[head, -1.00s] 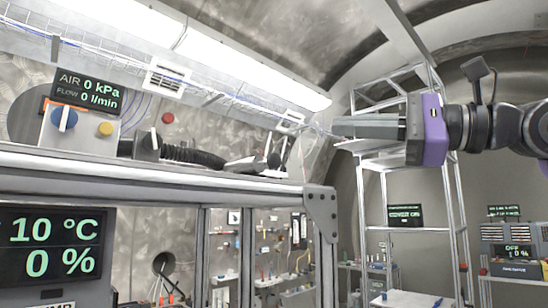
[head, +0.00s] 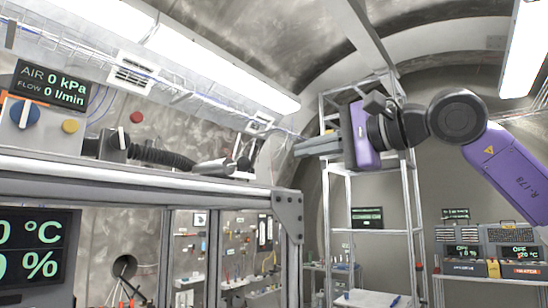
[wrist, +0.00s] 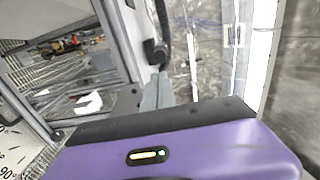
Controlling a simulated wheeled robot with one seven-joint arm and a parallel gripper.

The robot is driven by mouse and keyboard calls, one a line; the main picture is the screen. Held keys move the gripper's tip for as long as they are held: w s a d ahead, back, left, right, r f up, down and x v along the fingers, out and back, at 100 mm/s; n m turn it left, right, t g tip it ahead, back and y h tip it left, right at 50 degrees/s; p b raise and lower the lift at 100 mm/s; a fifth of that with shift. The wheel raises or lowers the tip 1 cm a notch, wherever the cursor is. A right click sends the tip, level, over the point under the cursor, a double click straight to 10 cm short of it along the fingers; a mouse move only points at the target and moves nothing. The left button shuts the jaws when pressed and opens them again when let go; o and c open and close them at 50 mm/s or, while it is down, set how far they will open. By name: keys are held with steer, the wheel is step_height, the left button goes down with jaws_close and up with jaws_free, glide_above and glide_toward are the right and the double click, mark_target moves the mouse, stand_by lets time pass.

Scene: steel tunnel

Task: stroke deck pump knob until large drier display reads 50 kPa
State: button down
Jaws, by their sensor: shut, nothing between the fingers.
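My gripper (head: 318,146) is shut and empty, its pale fingers pointing left, past the right end of the deck in the picture. The fingers also show in the wrist view (wrist: 155,95). A display (head: 52,83) reads AIR 0 kPa, FLOW 0 l/min. A grey fitting with a dark top (head: 225,167) lies at the deck's right part, near the end of a black hose (head: 165,157). I cannot tell which part is the pump knob.
The framed deck edge (head: 150,185) with a corner plate (head: 289,215) stands left of and below my gripper. A lower display (head: 35,255) shows °C and %, cut off by the picture edge. A metal rack (head: 335,190) stands behind my gripper.

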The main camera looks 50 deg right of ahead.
mark_target(246, 164)
steer(key=w+p, duration=0.2)
steer(key=w, duration=0.4)
steer(key=w+p, duration=0.3)
steer(key=w, duration=0.3)
steer(key=shift+w+a+f, duration=0.15)
steer(key=shift+w+a, duration=0.05)
steer(key=shift+w, duration=0.05)
steer(key=shift+w+f+p, duration=0.1)
steer(key=shift+w+p, duration=0.2)
steer(key=shift+w, duration=0.2)
